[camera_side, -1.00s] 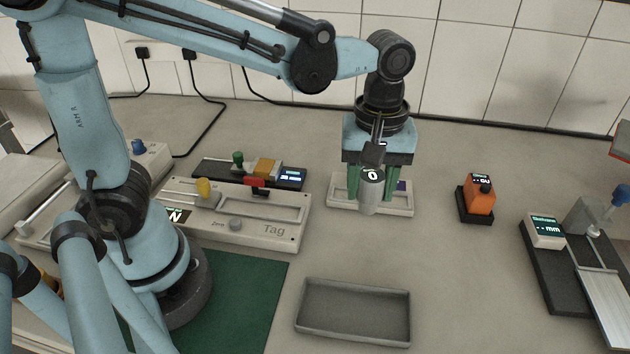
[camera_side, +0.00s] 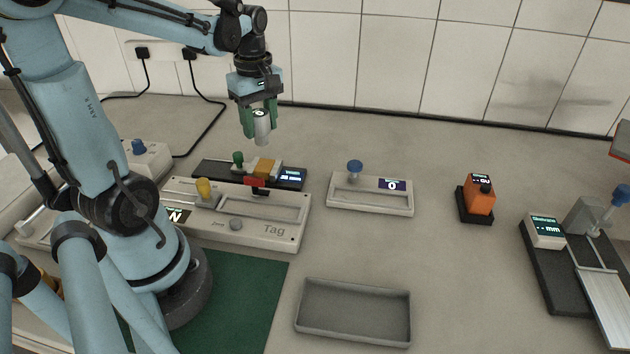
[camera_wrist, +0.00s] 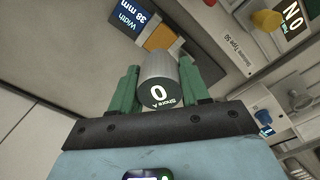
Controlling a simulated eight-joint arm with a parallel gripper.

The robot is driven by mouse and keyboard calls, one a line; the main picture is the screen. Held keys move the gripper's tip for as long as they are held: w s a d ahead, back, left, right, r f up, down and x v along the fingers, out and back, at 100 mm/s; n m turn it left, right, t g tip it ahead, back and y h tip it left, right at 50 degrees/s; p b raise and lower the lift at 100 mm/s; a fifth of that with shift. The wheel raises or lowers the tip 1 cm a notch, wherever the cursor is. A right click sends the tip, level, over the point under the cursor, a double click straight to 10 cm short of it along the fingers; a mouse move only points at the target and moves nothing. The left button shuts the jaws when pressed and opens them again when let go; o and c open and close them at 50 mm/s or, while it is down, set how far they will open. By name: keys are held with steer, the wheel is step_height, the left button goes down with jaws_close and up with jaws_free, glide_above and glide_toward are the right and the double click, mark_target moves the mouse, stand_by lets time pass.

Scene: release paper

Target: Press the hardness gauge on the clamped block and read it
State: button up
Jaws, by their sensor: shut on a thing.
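The hardness gauge (camera_side: 262,126) is a grey metal cylinder. Its face reads 0 and "Shore A" in the wrist view (camera_wrist: 158,92). My gripper (camera_side: 260,133) has green fingers shut on the gauge, holding it roughly upright in the air. The amber block (camera_side: 265,168) sits in a black clamp (camera_side: 211,171) with a green knob and a small display, below the gauge and apart from it. In the wrist view the block (camera_wrist: 160,38) shows beyond the gauge's far end, and the display (camera_wrist: 131,14) reads 38 mm, Width. The gauge's tip is hidden there.
A pale fixture marked Tag (camera_side: 272,230) with a yellow knob stands in front of the clamp. A pale unit with a blue knob (camera_side: 355,166) reads 0 to the right. An orange device (camera_side: 480,195) and an empty grey tray (camera_side: 352,341) stand on the bench.

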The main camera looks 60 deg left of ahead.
mark_target(262, 144)
steer(key=shift+f, duration=2.55)
steer(key=shift+f, duration=0.45)
stand_by(1.1)
steer(key=o, duration=1.1)
steer(key=shift+o, duration=0.2)
steer(key=shift+r, duration=0.1)
